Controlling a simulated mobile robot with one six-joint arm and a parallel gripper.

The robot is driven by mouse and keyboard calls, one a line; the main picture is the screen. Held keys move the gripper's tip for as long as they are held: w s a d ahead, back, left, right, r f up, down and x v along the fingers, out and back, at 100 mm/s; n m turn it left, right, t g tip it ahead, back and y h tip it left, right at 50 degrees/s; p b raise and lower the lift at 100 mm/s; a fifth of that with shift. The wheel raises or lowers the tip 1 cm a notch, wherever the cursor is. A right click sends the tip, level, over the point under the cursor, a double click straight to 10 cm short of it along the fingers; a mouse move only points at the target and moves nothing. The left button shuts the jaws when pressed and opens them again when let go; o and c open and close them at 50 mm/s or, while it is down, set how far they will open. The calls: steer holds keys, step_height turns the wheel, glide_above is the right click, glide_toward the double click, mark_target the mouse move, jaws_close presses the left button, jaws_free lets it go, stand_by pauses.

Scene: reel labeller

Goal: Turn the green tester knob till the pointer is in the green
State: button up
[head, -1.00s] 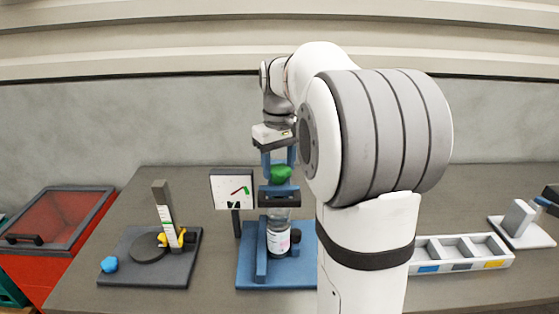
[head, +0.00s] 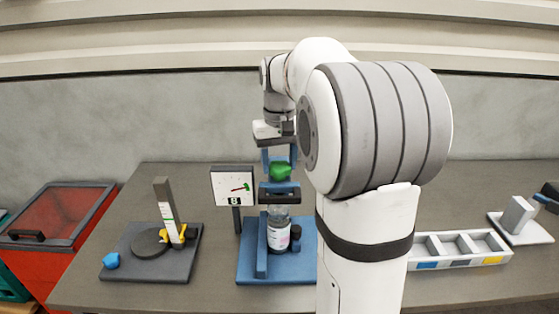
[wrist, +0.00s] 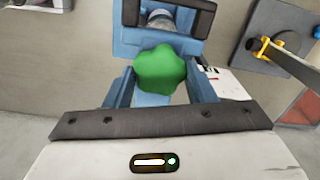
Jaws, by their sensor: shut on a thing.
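The green knob (head: 280,172) sits on top of the blue tester (head: 247,262). It also shows in the wrist view (wrist: 161,70). My gripper (head: 279,160) comes down from above, its blue fingers on either side of the knob, shut on it. The white dial (head: 226,183) stands just left of the knob. Its thin red pointer (head: 238,189) lies nearly level, with its tip at or close to the small green mark on the right; the exact overlap is too small to tell. A clear bottle with a white label (head: 278,237) stands in the tester below the knob.
A dark stand with a grey post (head: 165,205) and a blue knob (head: 111,261) is at left, beside a red bin (head: 60,235). A white compartment tray (head: 490,242) is at right. My arm hides the table's middle right.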

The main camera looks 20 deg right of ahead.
mark_target(279, 166)
steer(key=o, duration=1)
steer(key=shift+r, duration=0.15)
step_height(279, 166, up, 8)
steer(key=shift+f, duration=0.2)
steer(key=s+a+f+t, duration=0.1)
steer(key=s+a+f, duration=0.2)
steer(key=s+f, duration=0.2)
steer(key=s+a+f+n+t, duration=0.1)
steer(key=s+a+f, duration=0.3)
steer(key=s, duration=0.5)
steer(key=s+a+f+t, duration=0.1)
steer(key=s+a+f, duration=0.2)
steer(key=s+f, duration=0.3)
steer(key=shift+s+a+n, duration=0.15)
steer(key=shift+s+n, duration=0.15)
steer(key=shift+s, duration=0.2)
